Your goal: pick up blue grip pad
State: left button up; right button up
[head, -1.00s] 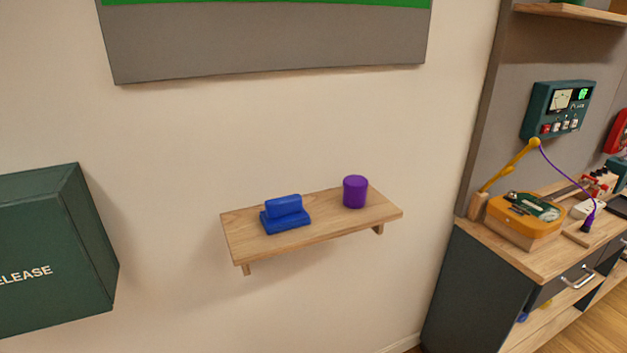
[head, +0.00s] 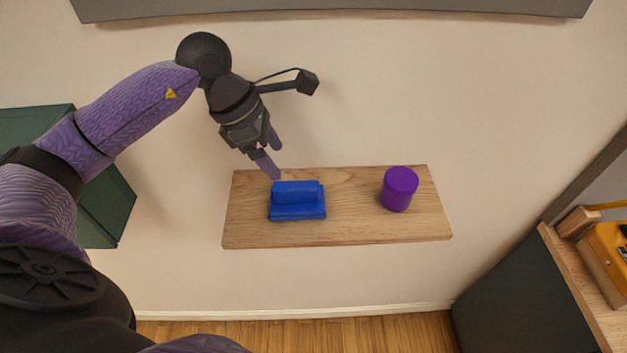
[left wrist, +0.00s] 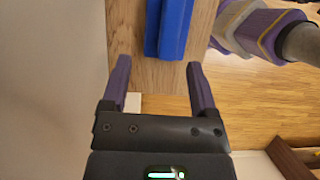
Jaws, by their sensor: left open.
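The blue grip pad (head: 297,201) is a flat blue base with a raised bar on top. It rests on the left half of a small wooden wall shelf (head: 350,229). In the left wrist view the pad (left wrist: 172,28) shows at the top, beyond the fingertips and cut off by the frame edge. My left gripper (head: 274,161) is open and empty, above and just behind the pad's left end, apart from it. In the left wrist view its two fingers (left wrist: 158,75) are spread wide with the shelf (left wrist: 150,73) beyond them. My right gripper does not show.
A purple cylinder (head: 398,188) stands on the right half of the shelf. A dark green box (head: 108,208) is on the wall at left, partly behind my left arm. A cabinet with a wooden top (head: 580,290) stands at right. The wall is close behind the shelf.

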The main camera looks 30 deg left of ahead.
aim_at(294, 184)
pick_arm(q)
jog(key=x, duration=0.5)
jog(key=d+x, duration=0.1)
jog(key=x, duration=0.2)
jog(key=shift+s+r+p, duration=0.1)
jog(key=shift+s+p, duration=0.25)
grip_shut()
